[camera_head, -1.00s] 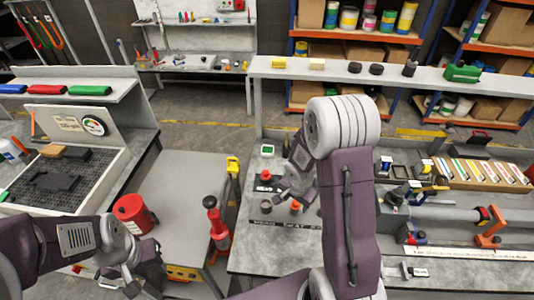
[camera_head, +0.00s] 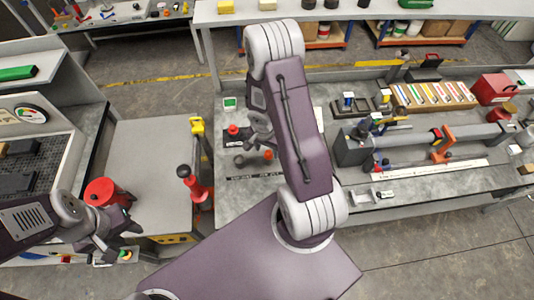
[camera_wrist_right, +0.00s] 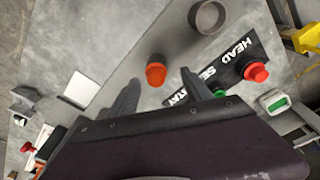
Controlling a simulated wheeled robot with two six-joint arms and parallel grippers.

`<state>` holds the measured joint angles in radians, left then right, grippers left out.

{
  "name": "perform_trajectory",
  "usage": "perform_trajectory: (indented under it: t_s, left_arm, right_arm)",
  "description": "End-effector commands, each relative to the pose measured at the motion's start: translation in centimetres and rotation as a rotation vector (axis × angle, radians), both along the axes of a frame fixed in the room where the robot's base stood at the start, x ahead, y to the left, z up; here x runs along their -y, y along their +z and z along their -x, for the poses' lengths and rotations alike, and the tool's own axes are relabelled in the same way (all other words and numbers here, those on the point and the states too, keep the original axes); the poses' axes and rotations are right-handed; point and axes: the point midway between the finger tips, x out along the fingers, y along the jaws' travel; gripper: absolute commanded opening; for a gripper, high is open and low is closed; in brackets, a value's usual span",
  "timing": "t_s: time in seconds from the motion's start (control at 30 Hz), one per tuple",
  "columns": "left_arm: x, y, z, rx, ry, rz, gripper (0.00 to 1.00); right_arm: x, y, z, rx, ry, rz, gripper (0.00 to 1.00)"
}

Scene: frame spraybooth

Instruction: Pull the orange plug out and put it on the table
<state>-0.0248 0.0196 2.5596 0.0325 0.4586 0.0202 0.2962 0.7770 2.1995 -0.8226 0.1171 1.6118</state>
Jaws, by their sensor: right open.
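The orange plug (camera_head: 268,154) stands on the grey table (camera_head: 235,195), beside a small grey cup (camera_head: 239,160) and a red knob (camera_head: 233,130). In the right wrist view the orange plug (camera_wrist_right: 156,73) shows just beyond the gap between my right fingers. My right gripper (camera_wrist_right: 163,93) is open and empty, close to the plug but not visibly touching it. In the head view my right gripper (camera_head: 262,134) is partly hidden by my arm. I cannot tell how deep the plug sits. My left gripper (camera_head: 118,232) is at the lower left, near a red can (camera_head: 101,191); its jaws are unclear.
A black lettered strip (camera_wrist_right: 215,62) lies beside the plug and the red knob. A red-and-black upright tool (camera_head: 197,187) stands on the cart left of the table. A grey vise-like fixture (camera_head: 354,148) stands to the right. The table's front left is bare.

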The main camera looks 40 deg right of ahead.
Motion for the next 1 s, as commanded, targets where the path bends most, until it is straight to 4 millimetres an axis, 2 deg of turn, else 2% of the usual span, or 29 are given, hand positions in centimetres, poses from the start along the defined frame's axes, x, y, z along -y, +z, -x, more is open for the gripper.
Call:
perform_trajectory:
  t_s: [0.03,0.13,0.47,0.5,0.7,0.73,0.77,0.8,0.87,1.0]
  left_arm:
    - [0.0,-1.0,0.0,0.0,0.0,0.0,0.36]
    - [0.0,-1.6,0.0,0.0,0.0,0.0,0.36]
    - [0.0,-1.6,0.0,0.0,0.0,0.0,0.36]
    - [0.0,-1.6,0.0,0.0,0.0,0.0,0.36]
    - [0.0,-1.6,0.0,0.0,0.0,0.0,0.36]
    - [0.0,-1.6,0.0,0.0,0.0,0.0,0.36]
    - [0.0,-1.6,0.0,0.0,0.0,0.0,0.36]
    - [0.0,-1.6,0.0,0.0,0.0,0.0,0.36]
    - [0.0,-1.6,0.0,0.0,0.0,0.0,0.36]
    - [0.0,-1.6,0.0,0.0,0.0,0.0,0.36]
  right_arm:
    - [0.1,-1.4,0.0,-0.003,0.001,-0.001,0.58]
    - [0.2,-2.3,0.0,-0.002,0.0,0.0,0.58]
    - [0.3,-2.6,-0.1,-0.001,0.0,0.0,0.58]
    - [0.3,-2.6,-0.1,-0.001,0.0,0.0,0.52]
    - [0.3,-2.6,-0.1,0.0,0.0,0.0,0.0]
    - [0.3,-2.6,-0.1,0.0,0.0,0.0,0.0]
    - [0.3,-2.6,-0.1,0.0,0.0,0.0,0.27]
    - [0.3,-2.6,-0.1,0.0,0.0,0.0,0.15]
    - [0.3,-2.6,-0.1,-0.001,0.0,0.0,0.0]
    - [0.3,-2.5,-0.1,0.0,0.0,0.0,0.0]
